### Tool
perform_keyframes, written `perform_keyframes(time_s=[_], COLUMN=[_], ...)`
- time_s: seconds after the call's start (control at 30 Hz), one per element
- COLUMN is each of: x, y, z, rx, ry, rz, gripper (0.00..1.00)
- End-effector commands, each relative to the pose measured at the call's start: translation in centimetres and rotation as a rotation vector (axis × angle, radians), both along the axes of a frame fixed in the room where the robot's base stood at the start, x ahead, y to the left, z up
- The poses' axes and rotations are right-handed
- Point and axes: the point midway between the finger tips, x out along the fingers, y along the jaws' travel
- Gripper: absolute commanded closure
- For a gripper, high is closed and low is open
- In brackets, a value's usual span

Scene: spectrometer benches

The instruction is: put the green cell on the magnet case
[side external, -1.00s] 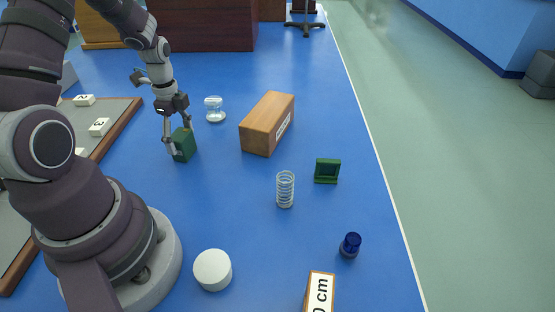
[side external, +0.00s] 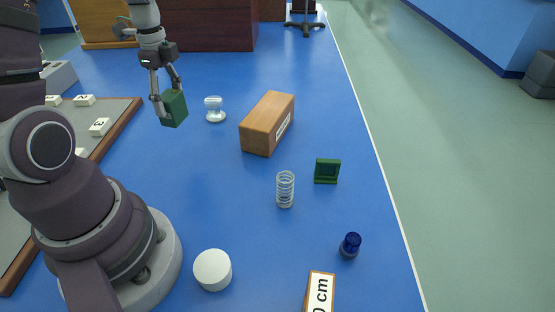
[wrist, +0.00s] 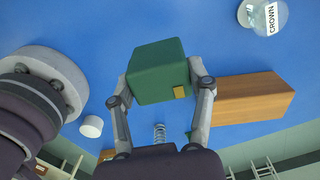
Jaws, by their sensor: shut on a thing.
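The green cell (side external: 174,109), a dark green block, is held in the air above the blue bench. In the wrist view the green cell (wrist: 158,70) sits between the fingers and shows a small brass-coloured patch. My gripper (side external: 167,94) is shut on it; in the wrist view the gripper (wrist: 161,92) has one finger on each side. A wooden box (side external: 262,120) with a white label lies to its right on the bench, apart from it. It looks like the magnet case, but the label is unreadable. The box also shows in the wrist view (wrist: 245,98).
A clear glass piece (side external: 214,108), labelled CROWN in the wrist view (wrist: 262,15), stands between cell and box. Nearer are a spring (side external: 285,189), a small green frame (side external: 327,171), a blue-capped bottle (side external: 350,245) and a white cylinder (side external: 212,269). A grey board (side external: 105,112) with numbered blocks lies left.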

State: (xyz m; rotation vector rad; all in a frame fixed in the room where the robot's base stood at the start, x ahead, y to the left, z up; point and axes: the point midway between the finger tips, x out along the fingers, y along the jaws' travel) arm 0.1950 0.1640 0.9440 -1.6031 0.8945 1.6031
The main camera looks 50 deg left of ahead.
Motion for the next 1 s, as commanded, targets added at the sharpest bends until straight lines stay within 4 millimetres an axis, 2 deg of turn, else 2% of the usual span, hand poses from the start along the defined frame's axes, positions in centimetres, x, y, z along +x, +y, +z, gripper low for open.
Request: perform_keyframes(time_s=[0.07, 0.17, 0.3, 0.43, 0.5, 0.57, 0.8, 1.0], x=[0.1, -0.1, -1.5, -3.1, -3.2, -2.5, 4.1, 8.9], y=[-1.4, -4.6, -9.3, -11.9, -12.4, -12.4, -10.8, -9.6], z=[1.1, 2.2, 2.9, 3.1, 3.0, 2.9, 2.1, 1.7], rx=[0.003, 0.005, 0.004, 0.000, 0.000, -0.001, 0.000, -0.001], ry=[-0.003, -0.003, -0.002, -0.002, 0.000, 0.003, 0.003, 0.003], rz=[0.013, 0.059, 0.144, 0.205, 0.225, 0.233, 0.236, 0.234], gripper=[0.87, 0.87, 0.87, 0.87, 0.87, 0.87, 0.87, 0.87])
